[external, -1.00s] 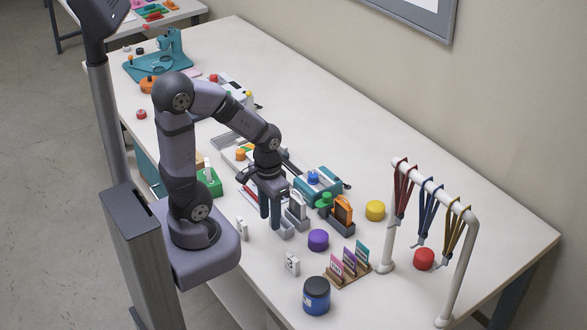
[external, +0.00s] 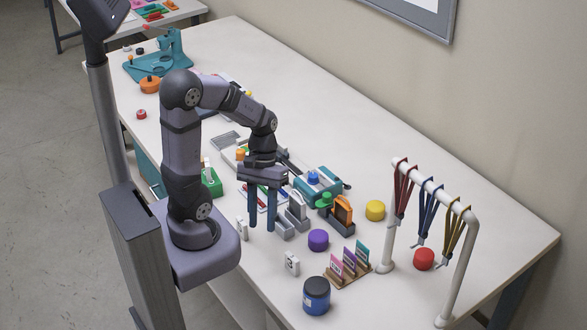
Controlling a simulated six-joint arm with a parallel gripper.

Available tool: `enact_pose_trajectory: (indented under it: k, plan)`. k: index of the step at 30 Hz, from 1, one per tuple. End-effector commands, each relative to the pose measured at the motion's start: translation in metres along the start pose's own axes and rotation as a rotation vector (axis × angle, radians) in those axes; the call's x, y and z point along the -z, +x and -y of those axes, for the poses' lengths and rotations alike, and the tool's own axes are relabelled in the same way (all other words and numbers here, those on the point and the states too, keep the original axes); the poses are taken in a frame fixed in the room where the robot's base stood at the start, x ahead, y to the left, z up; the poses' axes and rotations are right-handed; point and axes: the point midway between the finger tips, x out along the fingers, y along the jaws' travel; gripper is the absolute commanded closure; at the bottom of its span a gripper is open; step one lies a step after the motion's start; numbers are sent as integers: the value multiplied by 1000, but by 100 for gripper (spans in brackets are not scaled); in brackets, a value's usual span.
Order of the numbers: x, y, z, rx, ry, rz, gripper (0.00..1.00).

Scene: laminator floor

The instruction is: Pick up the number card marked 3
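A small white card (external: 291,263) stands upright near the table's front edge, with a dark mark that looks like a 3, though it is too small to read surely. A second white card (external: 241,228) stands upright near my base, just left of my gripper; its mark cannot be read. My gripper (external: 262,227) points down with its two dark blue fingers apart and nothing between them. It is left of and behind the marked card, close to a grey holder.
Grey holders (external: 281,229) sit right of my fingers. A purple lid (external: 318,240), a wooden rack of coloured cards (external: 348,278) and a blue jar (external: 316,295) stand around the marked card. A white rail with lanyards (external: 433,187) stands at right.

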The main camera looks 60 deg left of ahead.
Motion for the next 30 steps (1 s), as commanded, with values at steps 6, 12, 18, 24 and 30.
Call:
enact_pose_trajectory:
  k: [6, 12, 18, 24, 30]
  plan:
    - [-14, 10, -20, -232, -378, 253, 66]
    - [-5, -2, -45, -479, -699, 479, 66]
    - [20, -24, -58, -712, -944, 662, 66]
    - [30, 13, -54, -695, -930, 657, 66]
    - [44, 52, -47, -693, -929, 654, 66]
